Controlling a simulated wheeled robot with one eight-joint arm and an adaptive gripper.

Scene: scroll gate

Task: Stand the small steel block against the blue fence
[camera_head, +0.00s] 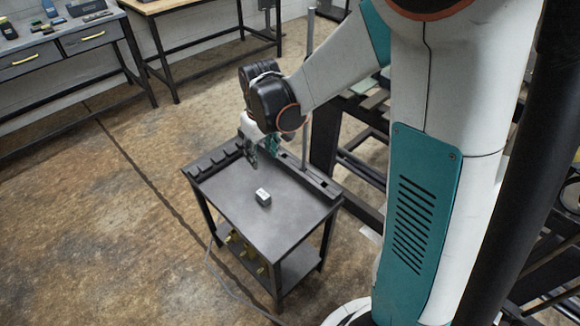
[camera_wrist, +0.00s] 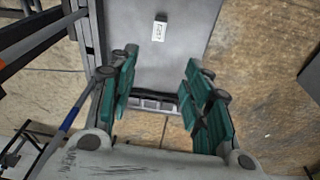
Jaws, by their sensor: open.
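The small steel block (camera_head: 263,197) lies on the dark grey top of a small table (camera_head: 285,228), near its middle. It also shows in the wrist view (camera_wrist: 159,28), at the top centre, with a white marked face up. My gripper (camera_head: 252,158) is above the back part of the tabletop, behind the block and apart from it. In the wrist view its teal fingers (camera_wrist: 161,60) are wide apart with nothing between them. I cannot clearly make out a blue fence; a thin blue bar (camera_wrist: 76,117) shows left of the fingers in the wrist view.
A notched dark rail (camera_head: 215,163) runs along the table's back left edge, and another rail (camera_head: 318,182) along its right edge. A thin upright post (camera_head: 307,90) rises behind the table. The tabletop around the block is clear. Workbenches (camera_head: 75,45) stand farther back.

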